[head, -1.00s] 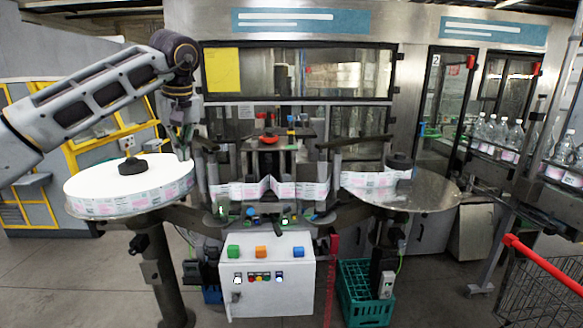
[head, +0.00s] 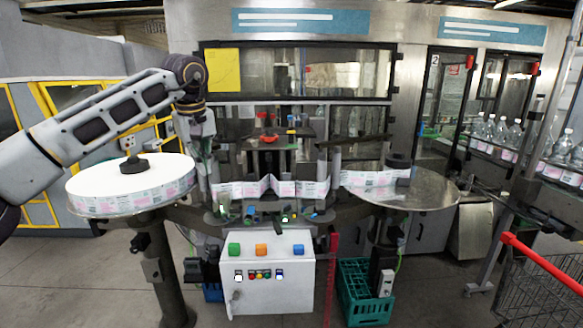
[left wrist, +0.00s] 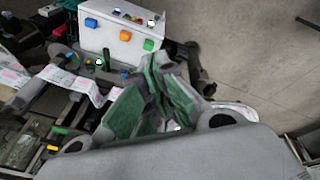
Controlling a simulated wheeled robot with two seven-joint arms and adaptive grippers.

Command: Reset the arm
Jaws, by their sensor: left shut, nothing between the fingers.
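My left arm reaches in from the left in the head view, its elbow bent and its wrist above the gap between the left reel and the machine. My left gripper (head: 207,160) hangs downward there, shut and empty, just right of the white label reel (head: 130,181). In the left wrist view its green-padded fingers (left wrist: 155,65) come together with nothing between them. My right gripper is not in view.
A label strip (head: 270,188) runs across the machine to the right round plate (head: 420,194). A control box (head: 268,290) with coloured buttons stands in front. A green crate (head: 364,308) sits on the floor below, and bottles (head: 497,132) stand at right.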

